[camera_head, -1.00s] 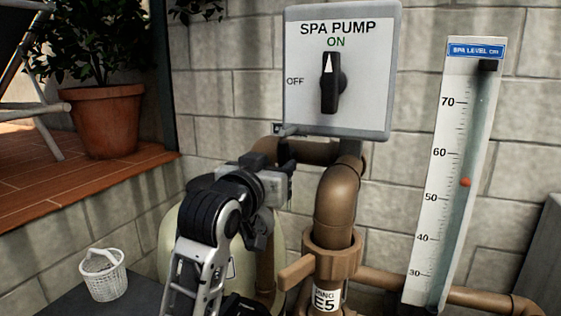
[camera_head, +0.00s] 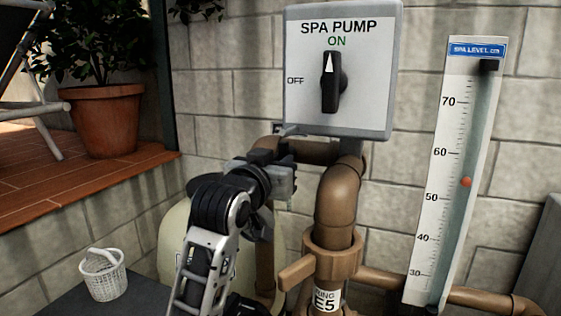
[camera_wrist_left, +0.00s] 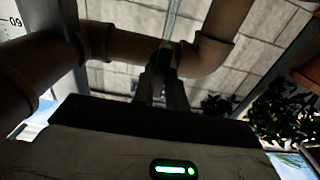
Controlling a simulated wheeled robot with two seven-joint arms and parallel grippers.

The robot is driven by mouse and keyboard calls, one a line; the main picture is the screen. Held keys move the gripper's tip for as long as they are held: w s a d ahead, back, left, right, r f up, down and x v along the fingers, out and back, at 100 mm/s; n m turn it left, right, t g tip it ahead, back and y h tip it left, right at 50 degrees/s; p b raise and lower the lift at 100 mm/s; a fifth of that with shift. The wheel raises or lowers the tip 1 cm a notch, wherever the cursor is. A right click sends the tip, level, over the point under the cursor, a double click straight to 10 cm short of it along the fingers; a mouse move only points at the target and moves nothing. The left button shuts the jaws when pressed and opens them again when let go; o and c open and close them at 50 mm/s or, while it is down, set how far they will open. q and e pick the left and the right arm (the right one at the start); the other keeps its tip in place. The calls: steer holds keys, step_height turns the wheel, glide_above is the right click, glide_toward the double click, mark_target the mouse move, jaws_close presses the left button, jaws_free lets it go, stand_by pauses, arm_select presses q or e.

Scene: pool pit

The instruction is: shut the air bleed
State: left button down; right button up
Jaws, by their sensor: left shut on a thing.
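My left gripper (camera_head: 287,163) is at the top of the pale filter tank (camera_head: 180,236), in front of the brown horizontal pipe (camera_head: 318,152). In the left wrist view its dark fingers (camera_wrist_left: 162,82) are close together below the pipe. They are shut on a small dark part, which I take to be the air bleed; the fingers and the wrist hide most of it, so its position cannot be read. My right gripper is not in view.
The spa pump switch box (camera_head: 338,70), pointing to ON, hangs just above the gripper. A brown valve handle (camera_head: 297,272) and thick pipe (camera_head: 337,198) stand to the right. The level gauge (camera_head: 449,180) is further right. A white basket (camera_head: 104,276) stands at lower left.

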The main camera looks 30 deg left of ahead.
arm_select(q)
steer(key=m, duration=1.8)
steer(key=shift+m, duration=0.3)
steer(key=c, duration=1.3)
jaws_free()
steer(key=s, duration=0.7)
steer(key=shift+d, duration=0.2)
